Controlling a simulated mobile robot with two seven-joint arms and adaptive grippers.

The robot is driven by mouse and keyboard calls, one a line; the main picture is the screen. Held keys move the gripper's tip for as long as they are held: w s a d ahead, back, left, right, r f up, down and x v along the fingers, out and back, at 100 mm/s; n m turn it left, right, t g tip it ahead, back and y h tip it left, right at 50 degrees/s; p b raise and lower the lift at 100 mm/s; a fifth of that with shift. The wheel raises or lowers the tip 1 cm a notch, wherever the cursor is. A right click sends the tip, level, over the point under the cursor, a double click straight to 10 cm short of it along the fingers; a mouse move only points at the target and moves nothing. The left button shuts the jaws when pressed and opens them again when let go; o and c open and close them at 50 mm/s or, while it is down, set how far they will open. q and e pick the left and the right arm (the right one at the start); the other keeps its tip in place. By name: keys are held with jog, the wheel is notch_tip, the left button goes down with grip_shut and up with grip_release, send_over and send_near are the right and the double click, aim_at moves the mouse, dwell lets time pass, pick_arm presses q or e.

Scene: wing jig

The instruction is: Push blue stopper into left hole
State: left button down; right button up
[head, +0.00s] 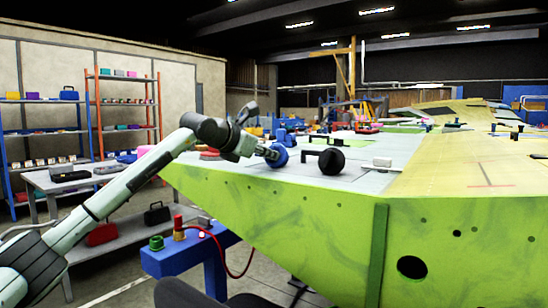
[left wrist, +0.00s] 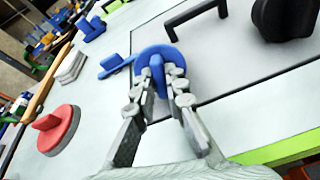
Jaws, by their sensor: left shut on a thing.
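The blue stopper (head: 277,155) is a round blue disc at the left part of the wing's top. In the left wrist view the blue stopper (left wrist: 151,53) has a raised grip, and my left gripper (left wrist: 161,80) is shut on that grip. In the head view my left gripper (head: 262,152) reaches it from the left. I cannot tell whether the disc touches the wing surface. A dark round hole (head: 411,267) shows in the wing's green front face, right of centre; it is empty. I cannot tell which hole is the left one. My right gripper is not in view.
A black round stopper (head: 331,161) and a black handle (left wrist: 195,18) are near the blue stopper. A red stopper (left wrist: 60,130) and other blue pieces (left wrist: 115,65) lie on the wing top. A blue stand (head: 185,258) with a red cable is below left.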

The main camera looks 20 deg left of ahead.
aim_at(268, 159)
pick_arm(q)
jog(key=shift+r, duration=0.2)
dwell(0.4)
jog(key=shift+r+p, duration=1.15)
jog(key=shift+r, duration=1.7)
